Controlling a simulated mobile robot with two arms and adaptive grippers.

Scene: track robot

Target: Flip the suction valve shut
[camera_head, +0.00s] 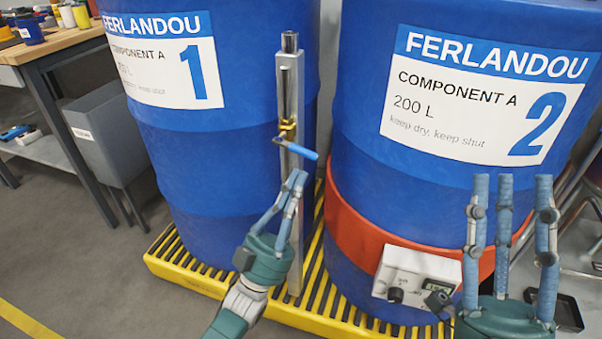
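The suction valve has a brass body (287,130) on an upright metal pipe (293,90) between the two blue drums. Its blue lever (300,151) sticks out sideways to the right, sloping slightly down, across the pipe. My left gripper (297,176) is just below the lever, fingers pointing up with their tips drawn together and nothing seen between them. The tips appear a little apart from the lever. My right gripper (507,180) is open and empty at the right, fingers upright and spread in front of drum 2.
Drum 1 (185,140) and drum 2 (400,190) stand on a yellow slatted pallet (190,278). Drum 2 wears a red band (350,235) with a white control box (417,272). Floor is clear at lower left.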

